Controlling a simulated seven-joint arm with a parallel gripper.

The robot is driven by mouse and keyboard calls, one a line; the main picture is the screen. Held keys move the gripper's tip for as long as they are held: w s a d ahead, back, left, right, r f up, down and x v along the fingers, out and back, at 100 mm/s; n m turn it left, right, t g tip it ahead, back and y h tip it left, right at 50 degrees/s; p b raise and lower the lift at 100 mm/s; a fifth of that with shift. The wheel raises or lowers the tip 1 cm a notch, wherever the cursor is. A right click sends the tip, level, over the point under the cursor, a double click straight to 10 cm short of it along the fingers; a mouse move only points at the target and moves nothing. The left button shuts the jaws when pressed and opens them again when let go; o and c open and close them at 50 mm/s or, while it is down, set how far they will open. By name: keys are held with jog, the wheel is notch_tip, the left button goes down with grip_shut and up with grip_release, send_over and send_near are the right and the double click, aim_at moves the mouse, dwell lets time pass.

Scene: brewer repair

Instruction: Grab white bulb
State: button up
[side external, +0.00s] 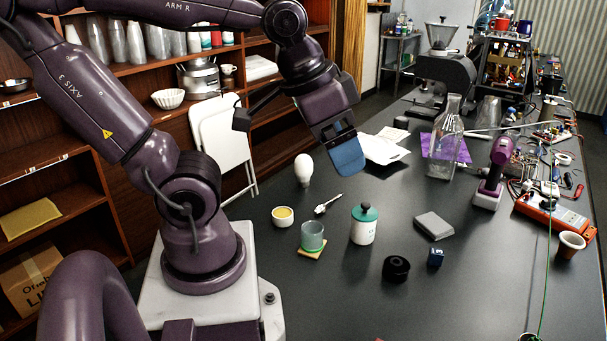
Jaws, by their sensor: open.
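The white bulb (303,169) stands upright on the dark table, left of the middle in the side external view, near the table's left edge. My gripper (348,158) is in the air to the right of the bulb and apart from it. Its blue finger faces the camera and the other finger is hidden behind it. My gripper is open, and I see nothing held in it.
Near the bulb are a small yellow-filled bowl (283,217), a spoon (328,204), a glass on a coaster (312,237) and a green-lidded jar (364,225). A grey block (433,226) and black round piece (396,269) lie right. A purple drill (493,175) stands farther right.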

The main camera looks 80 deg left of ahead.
jog(key=w+a+f+g+y, duration=0.25)
jog(key=a+f+g, duration=0.55)
jog(key=a+f, duration=0.5)
jog(key=s+a+f+m+g+y, duration=0.1)
jog(key=s+a+f+g+y, duration=0.15)
jog(key=a, duration=0.45)
jog(key=s+a+f+m+g+y, duration=0.2)
jog(key=a+f+g+y, duration=0.1)
jog(key=a, duration=0.4)
jog(key=m+t+y, duration=0.8)
jog(key=m+y, duration=0.2)
jog(key=m, duration=0.5)
send_over(306, 173)
jog(key=d, duration=0.2)
notch_tip(306, 173, down, 5)
jog(key=f, duration=0.7)
jog(key=shift+a, duration=0.2)
jog(key=shift+s+a, duration=0.1)
jog(key=shift+a, duration=2.4)
jog(key=c, duration=1)
jog(key=shift+c, duration=0.2)
jog(key=shift+r, duration=0.1)
